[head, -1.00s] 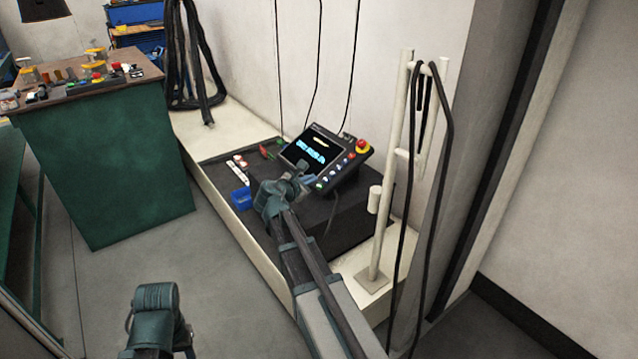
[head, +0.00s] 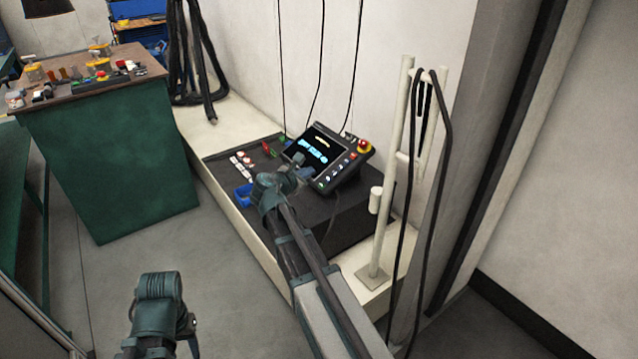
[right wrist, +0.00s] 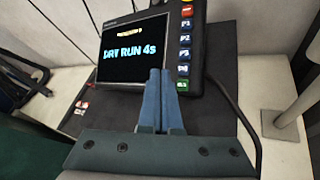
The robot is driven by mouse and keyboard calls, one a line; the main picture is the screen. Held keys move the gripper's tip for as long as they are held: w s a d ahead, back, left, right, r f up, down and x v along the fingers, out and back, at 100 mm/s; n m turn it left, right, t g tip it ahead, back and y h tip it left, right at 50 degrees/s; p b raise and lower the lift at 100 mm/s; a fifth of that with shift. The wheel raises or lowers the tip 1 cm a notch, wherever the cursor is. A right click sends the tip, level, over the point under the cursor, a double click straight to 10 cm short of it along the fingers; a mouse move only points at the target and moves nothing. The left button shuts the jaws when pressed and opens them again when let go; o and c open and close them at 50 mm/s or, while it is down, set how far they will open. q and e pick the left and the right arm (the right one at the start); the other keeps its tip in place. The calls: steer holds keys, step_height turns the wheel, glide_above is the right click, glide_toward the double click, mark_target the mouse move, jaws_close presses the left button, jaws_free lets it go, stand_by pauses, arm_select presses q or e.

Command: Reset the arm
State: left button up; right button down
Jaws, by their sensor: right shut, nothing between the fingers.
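The control pendant (head: 320,156) stands tilted on a dark mat on the pale ledge. Its screen reads "DRY RUN 4s" in the right wrist view (right wrist: 130,50), with a column of buttons along one side, the lowest one green (right wrist: 182,86). My right gripper (head: 300,165) is shut and empty, its fingertips in front of the pendant's lower edge. In the right wrist view the closed blue fingers (right wrist: 159,90) overlap the bottom of the pendant, close to the green button; I cannot tell if they touch. My left arm shows at the lower left, but its fingertips are not clear.
A blue bin (head: 243,195) and small red and white parts (head: 240,160) lie on the mat left of my right gripper. A pale post stand (head: 400,170) with black cables is to the right. A green workbench (head: 110,160) with many items stands at the left.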

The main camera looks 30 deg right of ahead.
steer(key=s+a+f+m+g+y, duration=0.25)
steer(key=s+a+f+m, duration=0.25)
steer(key=s+a, duration=0.55)
steer(key=s+a+f+m+g+y, duration=0.2)
steer(key=s+a+f+m+y, duration=0.4)
steer(key=a, duration=0.7)
steer(key=s+a+f+m+g+y, duration=0.2)
steer(key=s+a+f+m+g, duration=0.15)
steer(key=s+a, duration=0.7)
step_height(320, 180, up, 37)
steer(key=a+p, duration=0.1)
steer(key=p, duration=3.5)
steer(key=shift+a+t+p, duration=0.15)
steer(key=shift+t+p, duration=0.15)
steer(key=shift+p, duration=0.05)
